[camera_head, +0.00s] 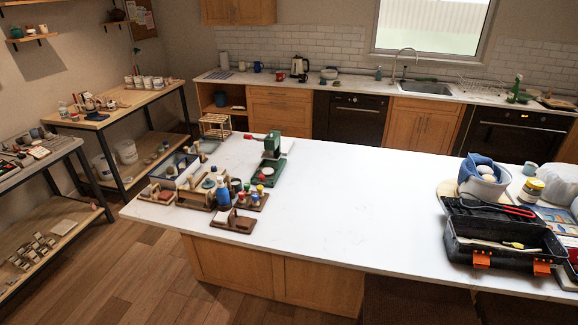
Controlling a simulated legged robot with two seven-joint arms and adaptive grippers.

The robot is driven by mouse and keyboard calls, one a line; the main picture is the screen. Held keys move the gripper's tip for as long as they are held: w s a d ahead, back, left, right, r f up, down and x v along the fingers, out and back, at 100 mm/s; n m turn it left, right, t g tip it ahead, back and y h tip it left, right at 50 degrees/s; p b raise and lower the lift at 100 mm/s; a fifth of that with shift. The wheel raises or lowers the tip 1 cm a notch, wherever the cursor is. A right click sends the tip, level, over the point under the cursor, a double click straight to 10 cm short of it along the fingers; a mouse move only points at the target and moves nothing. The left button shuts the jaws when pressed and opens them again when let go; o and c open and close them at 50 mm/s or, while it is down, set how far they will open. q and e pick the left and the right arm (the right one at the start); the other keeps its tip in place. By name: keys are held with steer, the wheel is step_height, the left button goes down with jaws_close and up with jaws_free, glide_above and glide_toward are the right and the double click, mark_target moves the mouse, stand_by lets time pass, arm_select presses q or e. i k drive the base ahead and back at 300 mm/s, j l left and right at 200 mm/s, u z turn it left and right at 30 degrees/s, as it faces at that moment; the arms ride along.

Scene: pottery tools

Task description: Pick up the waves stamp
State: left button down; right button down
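A cluster of pottery tools stands at the left end of the white island. It has a small wooden rack (232,224) at the front, another wooden holder (158,194) at the left, and a blue bottle (223,193) among several small stamp-like pieces. A green press-like tool (271,150) stands behind them on a green base. The pieces are too small for me to tell which one is the waves stamp. Neither of my grippers is in view.
The middle of the island top (350,200) is clear. An open black toolbox (505,240) and a bowl with a blue cloth (483,178) stand at its right end. A wooden workbench (115,103) and the sink counter (350,85) lie beyond, with floor between.

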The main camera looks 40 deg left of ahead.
mark_target(247, 186)
steer(key=u, duration=1.65)
